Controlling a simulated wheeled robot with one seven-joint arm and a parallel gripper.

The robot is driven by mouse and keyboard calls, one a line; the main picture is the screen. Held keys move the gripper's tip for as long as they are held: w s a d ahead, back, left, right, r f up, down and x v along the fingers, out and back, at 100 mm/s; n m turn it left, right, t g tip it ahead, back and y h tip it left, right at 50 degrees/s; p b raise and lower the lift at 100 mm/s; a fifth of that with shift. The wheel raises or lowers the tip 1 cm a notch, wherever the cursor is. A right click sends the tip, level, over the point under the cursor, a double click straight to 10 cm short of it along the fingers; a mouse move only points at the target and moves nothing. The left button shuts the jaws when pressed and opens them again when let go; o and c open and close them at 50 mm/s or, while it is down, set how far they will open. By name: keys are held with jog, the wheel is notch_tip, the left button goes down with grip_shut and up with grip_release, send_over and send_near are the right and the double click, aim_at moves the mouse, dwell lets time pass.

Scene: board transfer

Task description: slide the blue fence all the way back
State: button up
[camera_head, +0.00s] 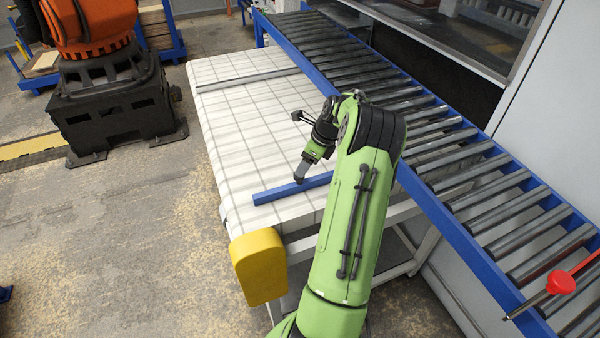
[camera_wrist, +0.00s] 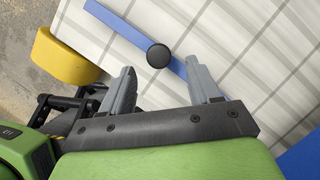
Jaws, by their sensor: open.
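The blue fence (camera_head: 277,191) is a long straight bar lying across the near end of the white gridded table (camera_head: 225,125). My arm hides its right part in the head view. In the wrist view the fence (camera_wrist: 118,22) runs diagonally from the upper left, with a round black knob (camera_wrist: 158,56) on it. My gripper (camera_head: 302,173) is over the fence in the head view. In the wrist view my gripper (camera_wrist: 160,66) is open, one finger on each side of the knob. The knob appears around fingertip level; I cannot tell whether either finger touches it.
A grey bar (camera_head: 248,79) crosses the table's far end. A blue-sided roller conveyor (camera_head: 440,135) runs along the table's right. A yellow block (camera_head: 259,266) stands at the table's near left corner. An orange robot on a black base (camera_head: 110,105) stands left. The table between fence and grey bar looks clear.

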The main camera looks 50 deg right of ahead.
aim_at(299, 182)
jog(key=x, duration=0.4)
jog(key=shift+w+a+f, duration=0.1)
jog(key=shift+w+f, duration=0.05)
jog(key=shift+f, duration=0.25)
jog(key=shift+c, duration=0.4)
grip_shut()
